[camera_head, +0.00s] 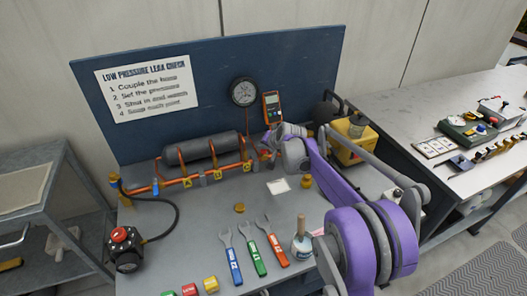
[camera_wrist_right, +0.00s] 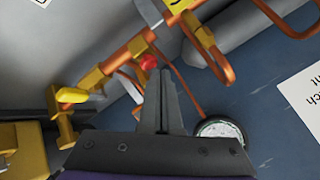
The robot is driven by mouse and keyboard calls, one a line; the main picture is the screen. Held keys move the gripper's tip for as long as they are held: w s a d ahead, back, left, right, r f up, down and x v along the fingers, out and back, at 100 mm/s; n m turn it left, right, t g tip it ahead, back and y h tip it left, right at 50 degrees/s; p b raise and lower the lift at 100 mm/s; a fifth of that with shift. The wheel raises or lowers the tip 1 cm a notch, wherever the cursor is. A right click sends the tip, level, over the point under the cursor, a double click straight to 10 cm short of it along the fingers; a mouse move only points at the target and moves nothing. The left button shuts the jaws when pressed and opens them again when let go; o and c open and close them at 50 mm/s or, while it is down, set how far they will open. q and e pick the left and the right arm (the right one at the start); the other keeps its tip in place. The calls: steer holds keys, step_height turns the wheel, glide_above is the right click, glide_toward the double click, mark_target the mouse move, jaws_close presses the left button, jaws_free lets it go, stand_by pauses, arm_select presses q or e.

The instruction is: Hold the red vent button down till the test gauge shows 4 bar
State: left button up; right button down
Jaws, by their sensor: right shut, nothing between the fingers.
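The red vent button (camera_wrist_right: 148,61) shows in the right wrist view as a small red knob among the orange pipes. My right gripper (camera_wrist_right: 161,72) is shut and empty, its tips close beside the button. I cannot tell whether they touch it. In the head view, the right gripper (camera_head: 270,139) is at the right end of the pipe rig, and the button cannot be made out there. The round test gauge (camera_head: 244,92) is on the blue board; it also shows in the wrist view (camera_wrist_right: 221,132). Its reading is too small to tell. My left gripper is out of view.
A grey cylinder (camera_head: 202,150) lies in the orange pipework. A yellow handle (camera_wrist_right: 73,95) is near the button. A black unit with a red knob (camera_head: 122,236) has a hose to the pipes. Several wrenches (camera_head: 252,250) lie in front. A yellow box (camera_head: 352,150) stands at right.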

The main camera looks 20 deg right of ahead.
mark_target(264, 154)
steer(key=shift+f+b, duration=0.3)
steer(key=shift+f, duration=0.25)
stand_by(0.5)
steer(key=shift+r, duration=0.1)
stand_by(3.3)
steer(key=shift+r+p, duration=0.6)
steer(key=shift+r, duration=0.25)
steer(key=shift+r+p, duration=1.6)
steer(key=shift+r, duration=0.95)
